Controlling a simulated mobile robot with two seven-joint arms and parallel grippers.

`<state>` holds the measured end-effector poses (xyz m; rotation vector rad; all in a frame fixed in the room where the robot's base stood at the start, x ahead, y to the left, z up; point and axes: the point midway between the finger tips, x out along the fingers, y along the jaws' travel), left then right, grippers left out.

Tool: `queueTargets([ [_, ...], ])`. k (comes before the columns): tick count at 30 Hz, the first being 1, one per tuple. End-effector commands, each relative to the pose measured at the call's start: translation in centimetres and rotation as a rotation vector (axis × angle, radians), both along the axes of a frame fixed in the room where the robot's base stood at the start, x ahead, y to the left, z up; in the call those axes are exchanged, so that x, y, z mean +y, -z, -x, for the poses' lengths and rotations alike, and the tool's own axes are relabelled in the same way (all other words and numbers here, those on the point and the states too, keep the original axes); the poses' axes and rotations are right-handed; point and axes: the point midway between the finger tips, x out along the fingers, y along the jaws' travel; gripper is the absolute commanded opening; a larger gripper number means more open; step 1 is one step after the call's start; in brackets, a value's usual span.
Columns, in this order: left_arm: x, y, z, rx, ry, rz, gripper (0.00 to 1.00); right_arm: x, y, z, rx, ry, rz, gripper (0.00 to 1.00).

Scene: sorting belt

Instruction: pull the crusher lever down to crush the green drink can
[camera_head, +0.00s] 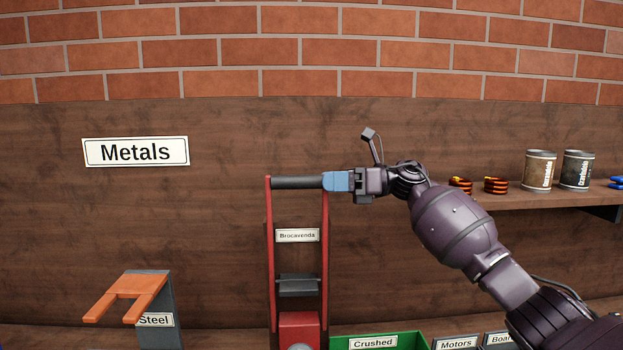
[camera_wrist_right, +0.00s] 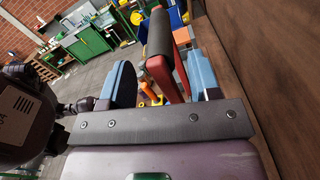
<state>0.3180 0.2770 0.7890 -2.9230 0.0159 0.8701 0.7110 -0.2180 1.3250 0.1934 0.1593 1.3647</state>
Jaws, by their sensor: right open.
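The can crusher (camera_head: 298,236) has a tall red lever frame, raised upright. Its black handle bar (camera_head: 296,183) lies level across the top. My right gripper (camera_head: 336,181) is at the bar's right end, its blue fingers level with the bar. In the right wrist view the fingers (camera_wrist_right: 162,78) are apart, with the black bar (camera_wrist_right: 158,34) and red lever arm (camera_wrist_right: 182,58) showing between and beyond them. Contact with the bar cannot be told. A red block (camera_head: 299,325) sits low in the crusher. No green can is clearly seen. My left gripper is out of view.
A green bin (camera_head: 417,338) labelled Crushed stands right of the crusher, with Motors (camera_head: 456,342) beside it. An orange fork-shaped piece (camera_head: 128,293) on a grey Steel stand is at left. A shelf (camera_head: 520,196) holds tins at right.

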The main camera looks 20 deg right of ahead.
Motion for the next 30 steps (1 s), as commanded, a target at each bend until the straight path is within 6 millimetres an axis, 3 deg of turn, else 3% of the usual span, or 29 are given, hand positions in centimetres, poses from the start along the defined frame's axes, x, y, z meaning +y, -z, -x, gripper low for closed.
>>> queueTargets([
  [3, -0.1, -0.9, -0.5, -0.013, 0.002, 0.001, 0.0, 1.9, -0.2, -0.3, 0.0, -0.002, -0.001, 0.57],
  [9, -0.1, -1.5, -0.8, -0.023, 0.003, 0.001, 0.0, 3.6, -0.1, -0.7, 0.0, 0.0, -0.002, 0.57],
  [21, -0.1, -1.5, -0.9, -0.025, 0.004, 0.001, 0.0, 4.1, 0.0, -0.8, 0.0, 0.001, -0.001, 0.55],
  [30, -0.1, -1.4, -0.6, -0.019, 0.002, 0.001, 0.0, 4.1, 0.0, -0.8, 0.001, 0.001, -0.001, 0.09],
])
